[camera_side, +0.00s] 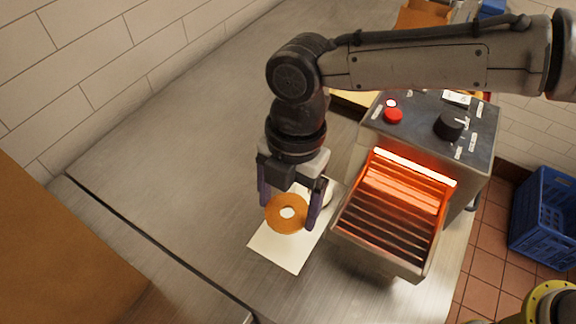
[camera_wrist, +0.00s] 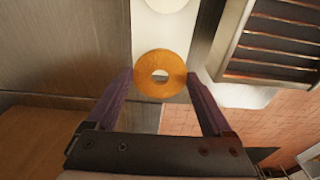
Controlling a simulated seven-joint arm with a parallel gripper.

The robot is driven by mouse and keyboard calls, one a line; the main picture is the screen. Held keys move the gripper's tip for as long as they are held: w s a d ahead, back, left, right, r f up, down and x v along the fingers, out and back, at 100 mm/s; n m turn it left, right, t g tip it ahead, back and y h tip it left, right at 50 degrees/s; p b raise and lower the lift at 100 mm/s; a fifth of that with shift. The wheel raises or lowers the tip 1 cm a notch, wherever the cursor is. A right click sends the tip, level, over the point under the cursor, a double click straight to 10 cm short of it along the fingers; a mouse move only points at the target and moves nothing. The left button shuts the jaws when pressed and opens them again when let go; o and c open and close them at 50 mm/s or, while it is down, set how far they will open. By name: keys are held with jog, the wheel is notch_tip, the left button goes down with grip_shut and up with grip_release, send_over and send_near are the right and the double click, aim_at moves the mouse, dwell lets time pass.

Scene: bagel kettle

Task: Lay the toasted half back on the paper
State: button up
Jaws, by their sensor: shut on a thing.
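The toasted half (camera_side: 287,213) is an orange-brown ring with a hole, held between the two fingers of my gripper (camera_side: 288,214). In the wrist view the toasted half (camera_wrist: 161,73) sits between the purple fingertips of my gripper (camera_wrist: 160,75). The white paper (camera_side: 277,250) lies on the steel counter below it, and it also shows in the wrist view (camera_wrist: 160,30). The ring overlaps the paper in both views; I cannot tell how large the gap beneath it is. A pale round piece (camera_side: 327,192) lies at the paper's far end, partly hidden by my gripper.
A toaster (camera_side: 430,125) with a glowing slot and a sloping wire rack (camera_side: 385,225) stands close to the right of the paper. The steel counter (camera_side: 170,160) is clear to the left. A blue crate (camera_side: 545,220) stands on the tiled floor at right.

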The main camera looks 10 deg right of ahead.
aim_at(286, 237)
jog(key=shift+f, duration=3.35)
jog(key=o, duration=1.2)
jog(key=shift+r, duration=0.15)
jog(key=shift+r, duration=3.4)
